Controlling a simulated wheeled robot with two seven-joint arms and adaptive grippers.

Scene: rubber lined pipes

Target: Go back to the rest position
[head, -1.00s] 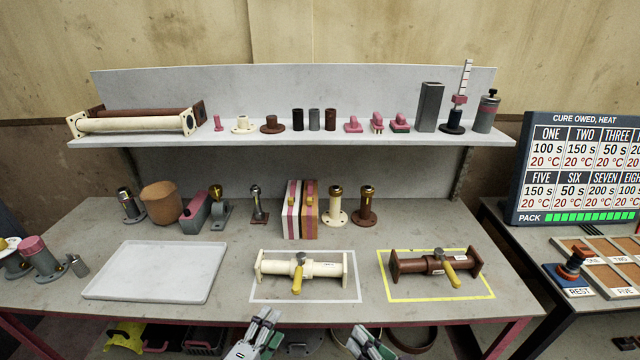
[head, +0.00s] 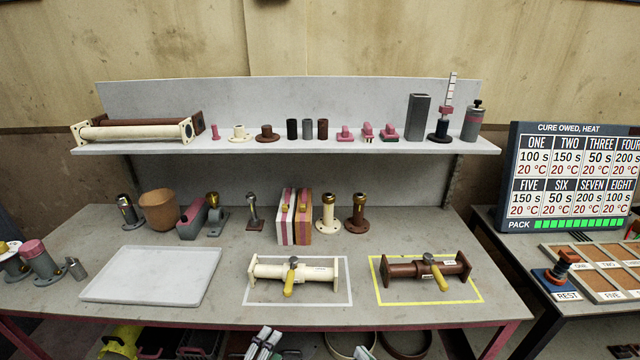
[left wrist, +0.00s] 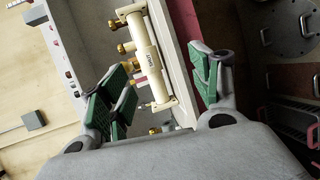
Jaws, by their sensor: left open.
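My left gripper (head: 264,346) shows at the bottom edge of the head view, in front of the bench and apart from everything on it. In the left wrist view its green-padded fingers (left wrist: 160,82) are spread wide with nothing held between them. The cream pipe (left wrist: 146,58) shows beyond the fingers there. My right gripper (head: 362,354) is only a sliver at the bottom edge of the head view, and its jaws cannot be made out.
The cream pipe (head: 315,273) lies in a white outline and a brown pipe (head: 408,270) in a yellow one. An empty tray (head: 150,275) sits at left. Bins (head: 120,340) stand under the bench. A side table (head: 590,310) stands at right.

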